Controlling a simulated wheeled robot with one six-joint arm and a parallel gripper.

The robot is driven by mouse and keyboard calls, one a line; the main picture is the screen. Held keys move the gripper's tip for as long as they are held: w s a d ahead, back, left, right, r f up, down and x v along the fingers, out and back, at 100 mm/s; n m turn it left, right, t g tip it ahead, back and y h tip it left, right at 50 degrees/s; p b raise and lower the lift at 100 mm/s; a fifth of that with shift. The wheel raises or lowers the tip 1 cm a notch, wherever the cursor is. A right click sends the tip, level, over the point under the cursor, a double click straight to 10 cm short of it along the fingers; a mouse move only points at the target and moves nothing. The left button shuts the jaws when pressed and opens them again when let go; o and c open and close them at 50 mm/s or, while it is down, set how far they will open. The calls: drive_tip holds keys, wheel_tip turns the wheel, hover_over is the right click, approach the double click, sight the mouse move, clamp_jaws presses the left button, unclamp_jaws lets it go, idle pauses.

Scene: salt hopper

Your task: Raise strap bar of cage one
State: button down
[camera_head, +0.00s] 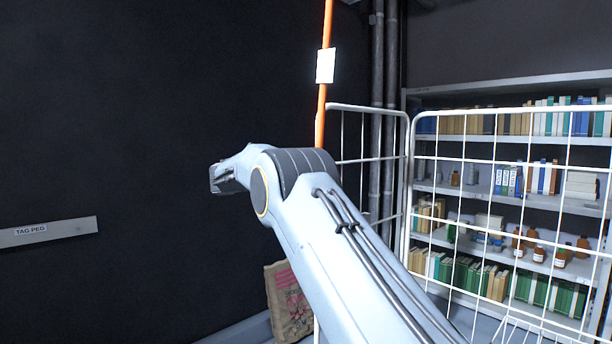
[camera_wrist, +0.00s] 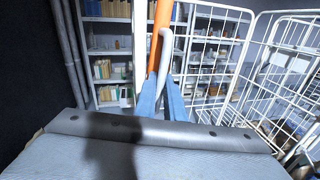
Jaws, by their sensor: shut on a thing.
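The strap bar, an orange bar, stands nearly upright in the head view (camera_head: 328,28) with a white tag partway along it. It also shows in the wrist view (camera_wrist: 159,32), just beyond my fingers. A white curved piece like a handle (camera_wrist: 167,42) runs beside it down between the fingers. My gripper (camera_wrist: 162,98) has its blue fingers close together, shut on this handle of the bar; the exact contact is partly hidden. Cage one appears to be the white wire cage (camera_head: 410,160), with the bar at its left side. My arm hides the bar's lower part in the head view.
A shelf unit (camera_head: 475,82) with books and bottles stands behind the cage. Grey pipes (camera_head: 390,60) run up the wall. A printed sack (camera_head: 288,300) stands low behind my arm. A TAG PEG strip (camera_head: 70,228) is on the dark wall. More wire mesh (camera_wrist: 285,75) is at right.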

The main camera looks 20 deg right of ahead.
drive_tip(key=shift+w+r, duration=0.1)
drive_tip(key=c, duration=1.8)
unclamp_jaws()
drive_tip(key=shift+w+a, duration=0.1)
drive_tip(key=shift+a, duration=0.05)
drive_tip(key=shift+c, duration=0.2)
drive_tip(key=b+v, duration=0.3)
drive_tip(key=v, duration=0.4)
drive_tip(key=shift+a, duration=0.35)
